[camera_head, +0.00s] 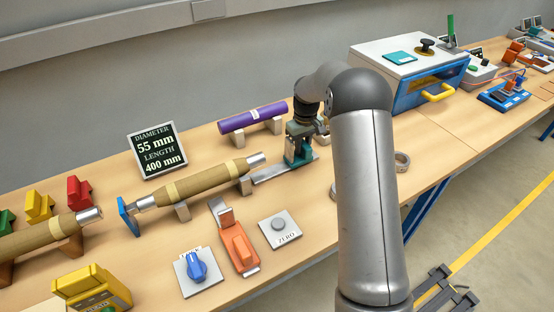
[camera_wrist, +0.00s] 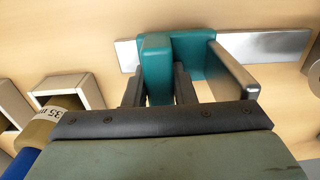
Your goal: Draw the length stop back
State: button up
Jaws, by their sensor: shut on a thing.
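The length stop (camera_head: 293,157) is a teal block on a flat metal rail (camera_head: 269,173), to the right of the brown wound tube (camera_head: 205,180). A gap shows between the stop and the tube's metal shaft end. In the wrist view the stop (camera_wrist: 192,58) has a teal upright grip (camera_wrist: 156,62) and a pale plate (camera_wrist: 235,70) on its right side. My gripper (camera_wrist: 158,88) is shut on the upright grip, one dark finger on each side.
A purple roll (camera_head: 252,118) lies on supports behind the rail. A display (camera_head: 157,149) reads diameter 55 mm, length 400 mm. A blue knob (camera_head: 196,265), an orange lever (camera_head: 238,245) and a ZERO button (camera_head: 279,225) are in front. A white-and-blue machine (camera_head: 410,75) stands right.

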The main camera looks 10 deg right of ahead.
jog(key=shift+w+d, duration=0.3)
jog(key=shift+d, duration=0.3)
jog(key=shift+w+d, duration=0.25)
jog(key=shift+d, duration=0.35)
jog(key=o, duration=1.1)
jog(key=shift+c, duration=0.2)
notch_tip(320, 180, up, 17)
jog(key=b, duration=0.2)
jog(key=s+a+r+m, duration=0.1)
jog(key=s+a+r, duration=0.15)
jog(key=s, duration=0.75)
jog(key=s+f+m, duration=0.1)
jog(key=s+f, duration=0.1)
jog(key=s, duration=0.8)
jog(key=s+a+f+m, duration=0.1)
jog(key=s+f, duration=0.2)
jog(key=s, duration=0.7)
jog(key=s+a+f+m, duration=0.1)
jog(key=s+f, duration=0.2)
jog(key=s, duration=0.7)
jog(key=shift+s+a+f+m+t, duration=0.15)
jog(key=shift+s+f+m+t, duration=0.15)
jog(key=shift+s+t, duration=0.1)
